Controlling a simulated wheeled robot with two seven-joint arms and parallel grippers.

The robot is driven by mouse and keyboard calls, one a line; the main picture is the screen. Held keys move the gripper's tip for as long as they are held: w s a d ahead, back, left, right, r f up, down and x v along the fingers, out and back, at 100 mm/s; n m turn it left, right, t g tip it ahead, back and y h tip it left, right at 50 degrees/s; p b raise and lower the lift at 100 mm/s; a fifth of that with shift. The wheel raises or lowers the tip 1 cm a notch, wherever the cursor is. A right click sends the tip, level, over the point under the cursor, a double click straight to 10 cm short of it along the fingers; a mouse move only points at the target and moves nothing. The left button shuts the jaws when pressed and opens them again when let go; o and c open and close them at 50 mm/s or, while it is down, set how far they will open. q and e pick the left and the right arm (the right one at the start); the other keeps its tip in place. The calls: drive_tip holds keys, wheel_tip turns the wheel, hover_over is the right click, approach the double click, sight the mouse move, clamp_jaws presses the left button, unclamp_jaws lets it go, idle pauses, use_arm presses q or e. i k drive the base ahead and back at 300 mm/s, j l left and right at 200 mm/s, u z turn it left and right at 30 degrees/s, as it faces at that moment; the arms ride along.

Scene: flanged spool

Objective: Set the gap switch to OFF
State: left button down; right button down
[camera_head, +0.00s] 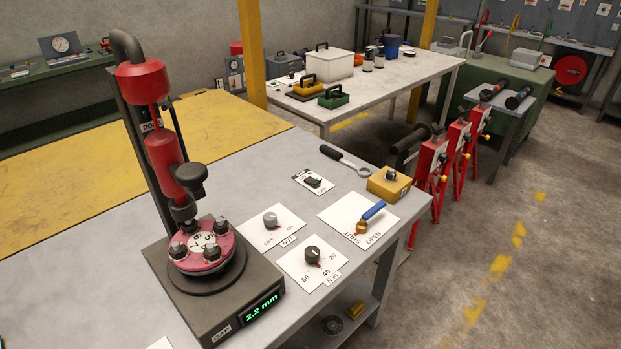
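A grey base unit marked GAP (223,331) has a lit green display (262,305) reading 2.2 mm. A red flanged part (201,253) with several bolts sits on it under a red column tool (160,130). A grey rotary knob (270,219) stands on a white plate with OFF and what looks like ON; its lower label is too small to read surely. A small dark switch (313,181) sits on another white plate with unreadable lettering. I cannot tell which of these two is the gap switch, nor their settings. Neither gripper is in view.
A black knob (312,255) on a 20-40-60 N m plate, a blue-handled lever (370,215) on a SHUT/OPEN plate, a yellow box (389,184) and a black-handled wrench (344,159) share the grey bench (228,168). Red stands (430,165) are beyond its right edge.

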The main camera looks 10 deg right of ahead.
sight(312, 181)
drive_tip(key=i+l+u, duration=0.15)
drive_tip(key=l+u, duration=0.3)
drive_tip(key=l, duration=0.25)
drive_tip(key=i+l+u, duration=0.1)
drive_tip(key=l+u, duration=0.35)
drive_tip(key=l, duration=0.25)
